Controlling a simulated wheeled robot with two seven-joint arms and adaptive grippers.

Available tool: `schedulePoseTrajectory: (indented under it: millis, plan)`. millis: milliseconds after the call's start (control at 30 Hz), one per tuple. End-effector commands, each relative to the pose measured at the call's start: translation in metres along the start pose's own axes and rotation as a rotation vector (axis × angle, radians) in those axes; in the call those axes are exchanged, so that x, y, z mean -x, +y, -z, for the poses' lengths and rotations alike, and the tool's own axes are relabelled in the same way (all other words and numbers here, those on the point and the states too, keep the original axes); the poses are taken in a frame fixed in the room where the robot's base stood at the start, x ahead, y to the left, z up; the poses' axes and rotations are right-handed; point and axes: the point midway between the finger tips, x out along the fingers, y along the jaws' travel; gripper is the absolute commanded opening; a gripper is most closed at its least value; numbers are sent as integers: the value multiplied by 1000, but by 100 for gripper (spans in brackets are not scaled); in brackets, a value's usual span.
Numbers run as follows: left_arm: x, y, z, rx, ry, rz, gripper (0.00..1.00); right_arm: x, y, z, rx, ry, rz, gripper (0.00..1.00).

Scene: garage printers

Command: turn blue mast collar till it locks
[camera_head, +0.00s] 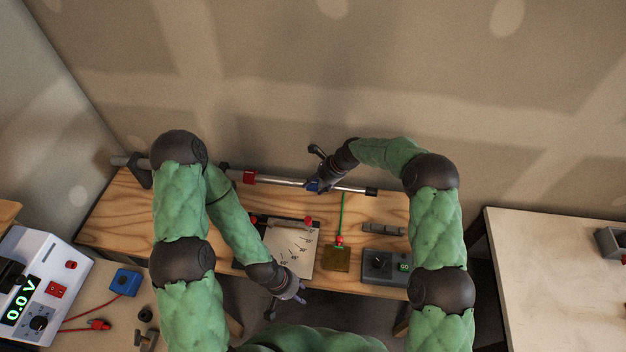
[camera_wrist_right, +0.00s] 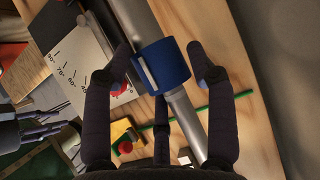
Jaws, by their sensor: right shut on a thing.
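The blue mast collar (camera_head: 311,186) sits around a silver mast tube (camera_head: 345,188) that lies along the back of the wooden bench. In the right wrist view the collar (camera_wrist_right: 165,67) shows a pale raised strip on its side. My right gripper (camera_head: 319,184) is at the collar, one finger on each side of it, shut on it. The right wrist view also shows these fingers (camera_wrist_right: 160,68). My left gripper (camera_head: 299,294) hangs by the bench's front edge, away from the mast.
A red collar (camera_head: 249,177) sits further left on the mast. A wall stands close behind.

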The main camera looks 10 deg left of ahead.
Motion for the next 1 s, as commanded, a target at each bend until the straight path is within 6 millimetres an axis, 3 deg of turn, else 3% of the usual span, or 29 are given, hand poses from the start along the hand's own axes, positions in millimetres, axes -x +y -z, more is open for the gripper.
schedulePoseTrajectory:
  millis: [1000]
  plan:
    - [-23, -8, 1, 0, -1, 0, 40, -1, 1, 2, 90, 1, 156, 24]
